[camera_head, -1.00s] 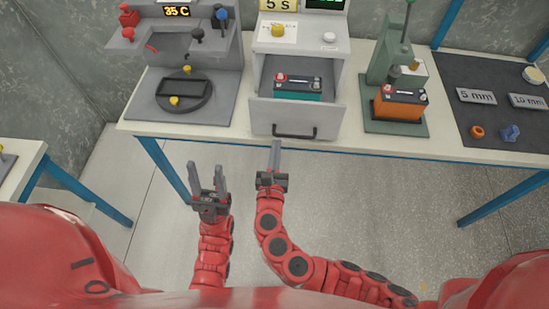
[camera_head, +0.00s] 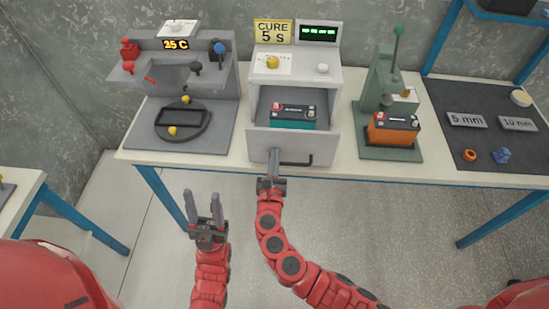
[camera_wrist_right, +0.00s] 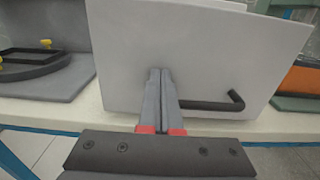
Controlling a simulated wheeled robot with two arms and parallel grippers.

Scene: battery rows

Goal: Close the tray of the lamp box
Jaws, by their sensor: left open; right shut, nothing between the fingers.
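The lamp box (camera_head: 318,76) is a white cabinet with a "CURE 5 S" sign on top. Its tray (camera_head: 258,146) is pulled out at the front, with a teal battery (camera_head: 292,118) in it. The tray has a dark bar handle (camera_head: 300,162), which also shows in the right wrist view (camera_wrist_right: 215,105). My right gripper (camera_head: 274,156) is shut and empty, its fingertips at the tray's front panel over the handle's left part. In the right wrist view the fingertips (camera_wrist_right: 160,72) appear against the panel; contact is hard to tell. My left gripper (camera_head: 205,198) is open and empty, in front of the bench.
A green press (camera_head: 377,90) with an orange battery (camera_head: 393,128) stands right. A dark mat (camera_head: 485,145) holds size plates and small parts.

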